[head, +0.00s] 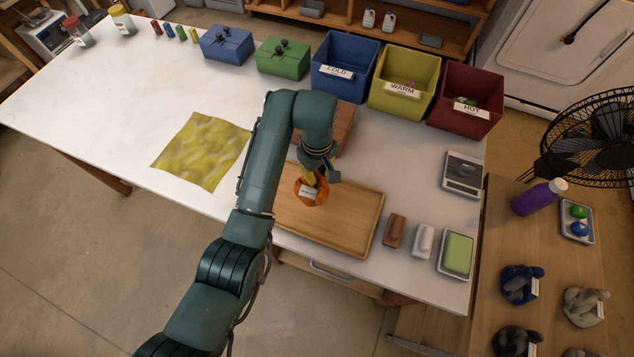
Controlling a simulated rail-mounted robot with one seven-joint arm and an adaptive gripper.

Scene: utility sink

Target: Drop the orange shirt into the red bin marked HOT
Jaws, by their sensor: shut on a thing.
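The orange shirt (308,197) is a small crumpled bundle with a pale label, at the left part of the wooden tray (358,222). My gripper (312,181) is above it, pointing down, with its yellowish fingers shut on the shirt. I cannot tell whether the shirt touches the tray or is slightly above it. The red bin marked HOT (457,121) stands at the back right of the table, with some items inside. My arm hides part of the table and tray.
The yellow WARM bin (388,103) and blue COLD bin (334,84) stand left of the red bin. A scale (462,177), a green sponge (457,254) and two small blocks lie at right. A yellow cloth (202,151) lies left. A fan (594,138) stands beyond the right edge.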

